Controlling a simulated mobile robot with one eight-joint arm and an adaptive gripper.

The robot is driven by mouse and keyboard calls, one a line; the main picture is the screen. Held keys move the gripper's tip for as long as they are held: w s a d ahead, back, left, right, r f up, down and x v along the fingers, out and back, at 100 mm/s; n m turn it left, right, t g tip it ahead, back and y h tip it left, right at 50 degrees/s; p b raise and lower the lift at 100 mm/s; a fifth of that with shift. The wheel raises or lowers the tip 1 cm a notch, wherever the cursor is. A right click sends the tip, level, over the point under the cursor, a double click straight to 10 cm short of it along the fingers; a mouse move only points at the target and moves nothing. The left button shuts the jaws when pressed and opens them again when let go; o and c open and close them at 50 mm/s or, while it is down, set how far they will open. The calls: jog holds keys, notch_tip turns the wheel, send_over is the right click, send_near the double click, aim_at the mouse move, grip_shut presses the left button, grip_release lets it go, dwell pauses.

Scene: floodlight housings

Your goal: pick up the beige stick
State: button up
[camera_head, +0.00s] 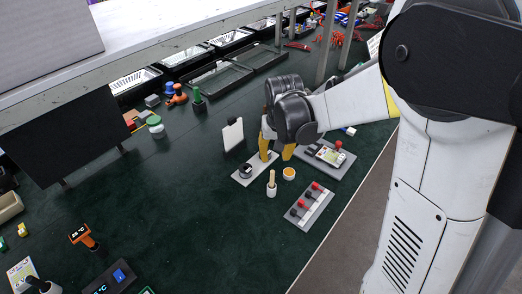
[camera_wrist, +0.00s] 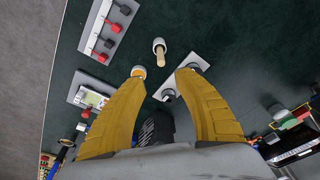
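The beige stick (camera_head: 271,178) stands upright in a small white holder (camera_head: 271,191) on the dark green table in the head view. In the wrist view the stick (camera_wrist: 161,59) points toward the camera from its holder (camera_wrist: 158,43), just beyond the gap between the fingertips. My gripper (camera_head: 276,151) has yellow fingers and is open and empty. It is above and behind the stick in the head view and apart from it. In the wrist view the open fingers (camera_wrist: 162,74) are to either side of the line to the stick.
A small orange-topped jar (camera_head: 289,173) stands close right of the stick. A white plate with a black knob (camera_head: 246,171) is close left. A panel with red switches (camera_head: 309,206) lies to the right near the table edge.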

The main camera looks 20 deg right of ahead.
aim_at(272, 178)
jog(key=f, duration=0.3)
jog(key=shift+w+f+g, duration=0.15)
jog(key=shift+w+g, duration=0.15)
jog(key=shift+w, duration=0.1)
jog(key=f, duration=0.1)
jog(key=f+b, duration=0.1)
jog(key=f, duration=0.1)
jog(key=f+b, duration=0.1)
jog(key=f, duration=0.1)
jog(key=shift+w+d+f, duration=0.1)
jog(key=shift+w+f, duration=0.15)
jog(key=shift+w, duration=0.1)
jog(key=f+b, duration=0.1)
jog(key=f, duration=0.1)
jog(key=f+b, duration=0.1)
jog(key=f, duration=0.2)
jog(key=shift+w+a, duration=0.15)
jog(key=shift+a, duration=0.05)
jog(key=shift+r, duration=0.1)
grip_shut()
